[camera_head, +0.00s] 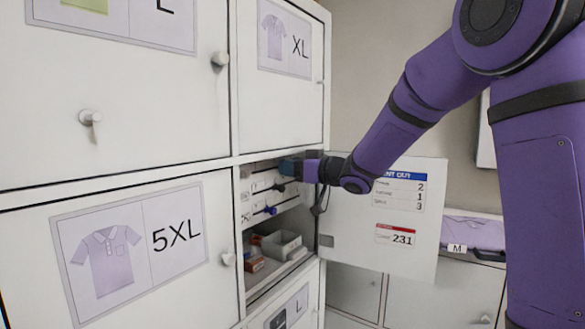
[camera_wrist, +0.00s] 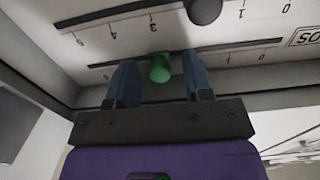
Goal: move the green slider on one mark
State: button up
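My gripper (camera_wrist: 160,82) is open, with one blue finger on each side of the knob; a gap shows on both sides. In the head view my gripper (camera_head: 303,168) is at the slider panel (camera_head: 285,203) inside the open locker compartment, and the green slider is hidden there. Digits run along the slots; 3, 4 and 5 are at the left and 1 and 0 at the right of the upper row. The mark exactly at the green knob is unclear.
A black knob (camera_wrist: 204,10) sits on the neighbouring slot; a blue knob (camera_head: 270,210) is lower on the panel. Below are a grey bin (camera_head: 281,244) and small boxes (camera_head: 254,263). The open door (camera_head: 400,250) stands close to the right of my wrist.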

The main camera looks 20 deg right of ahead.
jog(key=v, duration=1)
jog(key=shift+s+d, duration=0.2)
jog(key=shift+s, duration=0.15)
jog(key=s+d+m+g+h, duration=0.1)
jog(key=s+d+m+h, duration=0.3)
jog(key=s+m+h, duration=0.55)
jog(key=s+a+f+g, duration=0.2)
jog(key=s, duration=0.5)
jog(key=s+a+f+n+g, duration=0.1)
jog(key=s+a+f+g, duration=0.1)
jog(key=s, duration=0.5)
jog(key=s+a+f+n+g+h, duration=0.1)
jog(key=s+a+f+g, duration=0.1)
jog(key=s, duration=0.5)
jog(key=shift+s+f+g, duration=0.4)
jog(key=shift+f+g, duration=0.35)
jog(key=shift+g, duration=0.45)
